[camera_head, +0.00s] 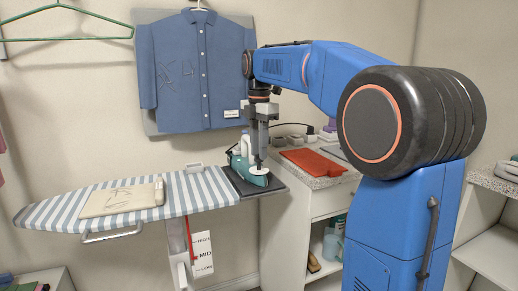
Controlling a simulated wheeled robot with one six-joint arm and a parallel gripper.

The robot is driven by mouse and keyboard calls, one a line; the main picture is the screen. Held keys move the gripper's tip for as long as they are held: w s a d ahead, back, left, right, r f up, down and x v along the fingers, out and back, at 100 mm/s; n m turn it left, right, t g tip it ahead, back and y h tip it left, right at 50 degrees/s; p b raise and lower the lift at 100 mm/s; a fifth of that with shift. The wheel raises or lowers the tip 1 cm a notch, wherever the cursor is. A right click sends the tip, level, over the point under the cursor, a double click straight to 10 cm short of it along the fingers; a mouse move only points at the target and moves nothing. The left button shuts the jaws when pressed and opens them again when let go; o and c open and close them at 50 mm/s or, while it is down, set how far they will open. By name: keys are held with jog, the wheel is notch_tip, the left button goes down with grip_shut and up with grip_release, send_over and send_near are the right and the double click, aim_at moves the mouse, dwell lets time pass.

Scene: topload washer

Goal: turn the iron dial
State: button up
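The teal and white iron (243,163) stands on the dark rest plate (268,187) at the right end of the ironing board. A pale round disc, which looks like the iron dial (258,171), shows on the iron's near side. My gripper (259,160) points straight down from the arm, with its fingertips at or just above the disc. I cannot tell whether they touch it. The fingers overlap from this angle, so their gap is hidden. Part of the iron is hidden behind the gripper.
The striped ironing board (190,192) reaches left, with a folded beige cloth (120,199) on it. A blue shirt (195,75) hangs on the wall behind. A counter (325,179) with a red folded item (312,161) stands to the right. A height label (203,254) hangs below the board.

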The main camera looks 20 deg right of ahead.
grip_shut()
